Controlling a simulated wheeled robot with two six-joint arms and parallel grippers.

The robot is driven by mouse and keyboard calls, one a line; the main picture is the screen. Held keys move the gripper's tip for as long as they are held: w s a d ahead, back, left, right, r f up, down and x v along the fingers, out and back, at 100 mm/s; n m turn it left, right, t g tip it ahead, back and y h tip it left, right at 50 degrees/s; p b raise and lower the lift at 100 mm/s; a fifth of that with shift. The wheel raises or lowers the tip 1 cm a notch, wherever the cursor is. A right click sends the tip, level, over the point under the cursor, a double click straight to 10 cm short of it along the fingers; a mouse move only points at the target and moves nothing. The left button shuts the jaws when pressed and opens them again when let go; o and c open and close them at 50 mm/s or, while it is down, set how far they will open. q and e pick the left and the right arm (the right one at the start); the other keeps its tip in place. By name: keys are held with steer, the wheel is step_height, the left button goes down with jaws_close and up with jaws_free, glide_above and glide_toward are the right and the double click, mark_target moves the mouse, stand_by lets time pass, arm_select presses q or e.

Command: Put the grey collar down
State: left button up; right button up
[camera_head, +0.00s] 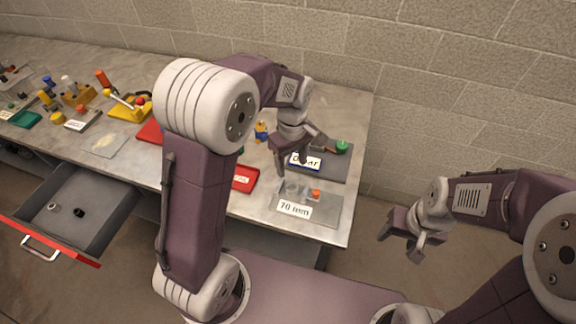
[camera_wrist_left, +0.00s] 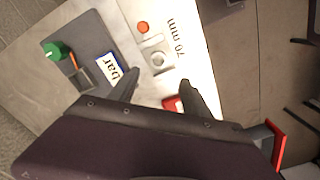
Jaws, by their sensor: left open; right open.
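A grey collar (camera_wrist_left: 158,59) sits on a light grey plate beside the 70 mm label, in the left wrist view. In the head view the plate (camera_head: 330,209) lies at the bench's right front, and a small grey shape (camera_head: 291,187) on it looks like the collar. My left gripper (camera_head: 293,168) is open above the bench, just behind the plate. In the left wrist view its two fingers (camera_wrist_left: 164,90) stand apart with nothing held, and the collar shows beyond the gap. My right gripper (camera_head: 400,246) is open and empty, off the bench's right side.
An orange piece (camera_head: 315,193) stands on the same plate. A dark mat (camera_head: 336,163) with a blue-edged label and green-topped tool lies behind. A red tray (camera_head: 244,178) is to the left. An open drawer (camera_head: 96,190) holds small rings.

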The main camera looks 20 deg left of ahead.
arm_select(q)
steer(key=s+a+f+m, duration=0.1)
steer(key=s+a+m, duration=0.1)
steer(key=s+m, duration=0.3)
steer(key=s+a+f+m+t, duration=0.1)
steer(key=s+a+f+m, duration=0.1)
steer(key=s+m, duration=0.3)
steer(key=shift+s+a+f, duration=0.15)
steer(key=shift+s+a, duration=0.65)
steer(key=shift+s, duration=0.45)
steer(key=shift+s, duration=0.15)
